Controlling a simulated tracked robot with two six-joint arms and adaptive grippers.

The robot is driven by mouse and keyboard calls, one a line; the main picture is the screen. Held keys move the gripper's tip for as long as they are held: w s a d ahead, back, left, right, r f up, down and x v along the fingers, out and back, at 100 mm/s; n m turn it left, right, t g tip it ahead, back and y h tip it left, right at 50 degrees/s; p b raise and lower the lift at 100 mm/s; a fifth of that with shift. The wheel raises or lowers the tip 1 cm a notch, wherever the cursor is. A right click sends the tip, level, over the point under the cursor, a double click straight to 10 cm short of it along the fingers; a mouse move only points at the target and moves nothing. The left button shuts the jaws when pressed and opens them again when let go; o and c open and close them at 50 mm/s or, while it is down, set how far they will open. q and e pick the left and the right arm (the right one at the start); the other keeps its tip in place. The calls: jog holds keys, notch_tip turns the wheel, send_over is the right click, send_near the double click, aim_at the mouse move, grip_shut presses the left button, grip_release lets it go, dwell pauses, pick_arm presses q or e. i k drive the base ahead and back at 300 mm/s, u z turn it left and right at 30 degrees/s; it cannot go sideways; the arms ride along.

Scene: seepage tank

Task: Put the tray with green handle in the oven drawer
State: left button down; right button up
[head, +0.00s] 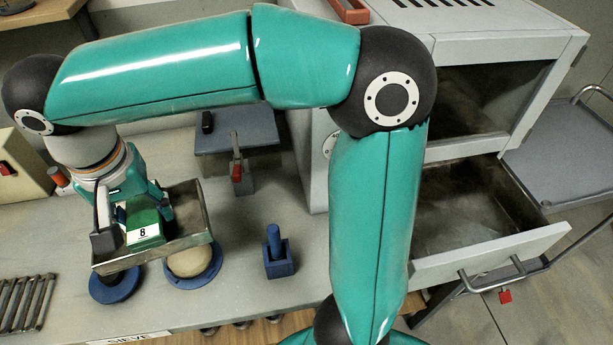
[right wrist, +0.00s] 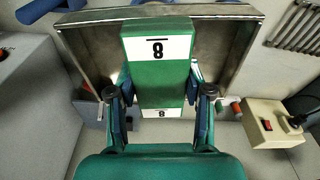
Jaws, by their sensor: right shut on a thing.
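The metal tray (head: 192,205) has a green handle (head: 143,222) with a white label reading 8. My right gripper (head: 135,212) is shut on the green handle and holds the tray above the left part of the bench. In the right wrist view, the fingers stand on both sides of the handle (right wrist: 158,75), and the tray (right wrist: 90,55) stretches out behind it. The oven drawer (head: 505,250) is pulled open at the right and looks empty. The oven (head: 500,45) stands behind it. My left gripper is not in view.
Below the tray are a pale dome on a blue base (head: 193,266) and another blue round base (head: 113,285). A blue block with a peg (head: 279,252) stands between tray and drawer. A grey-blue stand (head: 237,133) is behind. A grey cart (head: 570,160) stands at the right.

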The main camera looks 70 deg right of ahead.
aim_at(443, 209)
jog(key=u, duration=0.35)
jog(key=k, duration=2.55)
jog(key=z, duration=0.75)
jog(key=i, duration=1.05)
jog(key=u, duration=0.05)
